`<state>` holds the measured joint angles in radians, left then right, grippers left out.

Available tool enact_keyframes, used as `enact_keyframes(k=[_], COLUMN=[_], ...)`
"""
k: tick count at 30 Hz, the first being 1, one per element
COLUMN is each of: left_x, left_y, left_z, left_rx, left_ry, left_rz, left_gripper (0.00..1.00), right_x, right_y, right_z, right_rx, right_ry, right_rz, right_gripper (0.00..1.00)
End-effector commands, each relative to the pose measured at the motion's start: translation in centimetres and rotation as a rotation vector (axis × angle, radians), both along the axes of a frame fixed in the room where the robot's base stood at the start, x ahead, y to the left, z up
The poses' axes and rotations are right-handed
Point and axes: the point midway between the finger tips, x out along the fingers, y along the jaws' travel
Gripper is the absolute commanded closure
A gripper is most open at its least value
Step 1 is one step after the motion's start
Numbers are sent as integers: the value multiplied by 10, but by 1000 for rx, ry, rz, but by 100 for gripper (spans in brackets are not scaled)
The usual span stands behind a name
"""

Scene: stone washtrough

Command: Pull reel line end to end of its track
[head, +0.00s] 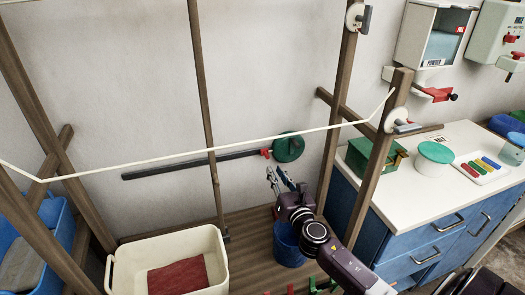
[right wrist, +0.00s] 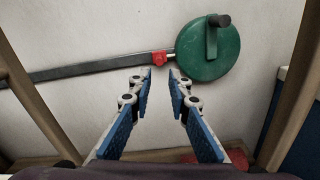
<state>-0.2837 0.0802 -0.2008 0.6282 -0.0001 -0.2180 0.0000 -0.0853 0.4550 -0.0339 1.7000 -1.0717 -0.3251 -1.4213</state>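The green reel (head: 288,147) is fixed on the wall at the right end of a dark horizontal track (head: 190,164). A red line end (head: 266,153) sits at the reel's left edge, at the track's right end. In the right wrist view the red line end (right wrist: 161,57) touches or nearly touches the reel (right wrist: 208,50), and the track (right wrist: 85,70) runs off to the left. My right gripper (head: 280,176) is open and empty, just below the line end in the picture, with its fingers pointing towards the wall. My left gripper is not in view.
A pale cord (head: 200,152) crosses in front, strung between wooden posts. A thin post (head: 207,110) stands before the track. A cream tub (head: 125,262) with red cloth and a blue bucket (head: 287,247) stand below. A blue cabinet (head: 430,255) is at right.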

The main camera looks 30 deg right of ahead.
Motion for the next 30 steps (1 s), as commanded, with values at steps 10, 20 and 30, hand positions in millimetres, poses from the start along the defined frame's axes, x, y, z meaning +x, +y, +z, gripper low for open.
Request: enact_keyframes(k=[10,20,30], left_x=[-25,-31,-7], left_y=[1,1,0], left_z=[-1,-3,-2], left_rx=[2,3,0], left_ry=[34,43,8], left_rz=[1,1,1], left_gripper=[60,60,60], right_x=[33,70,76], right_y=[-8,-17,-18], right_z=[1,-1,-1], right_rx=[-6,-5,-6], right_ry=[-1,1,2], right_rz=[1,1,2], right_gripper=[83,83,83])
